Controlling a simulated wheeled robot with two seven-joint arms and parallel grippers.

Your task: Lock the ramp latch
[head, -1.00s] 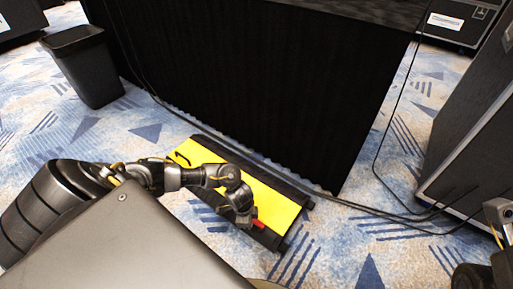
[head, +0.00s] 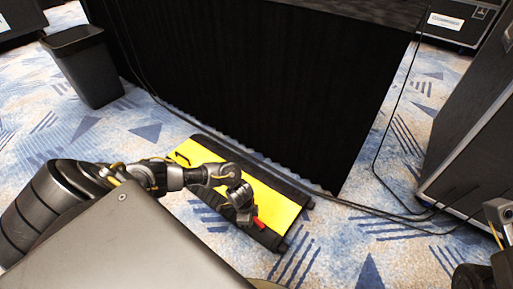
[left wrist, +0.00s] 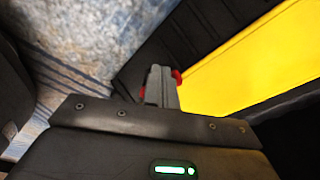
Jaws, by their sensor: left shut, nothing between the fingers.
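The cable ramp (head: 275,200) lies flat on the carpet, with a yellow lid and black edges. Its yellow lid also fills the upper right of the left wrist view (left wrist: 255,65). A small red latch (head: 259,223) sits at the ramp's near edge; a bit of red also shows in the left wrist view (left wrist: 177,76), right behind my fingers. My left gripper (head: 246,216) is shut and empty, at the latch; its grey fingers (left wrist: 160,86) partly cover the red part. I cannot tell whether they touch. My right gripper is not in view; only part of that arm shows at the right edge.
A black skirted structure (head: 260,90) stands just behind the ramp. Black cables (head: 375,208) run along the floor to a dark case (head: 475,140) at the right. A black bin (head: 88,70) stands at the upper left. The carpet in front right of the ramp is clear.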

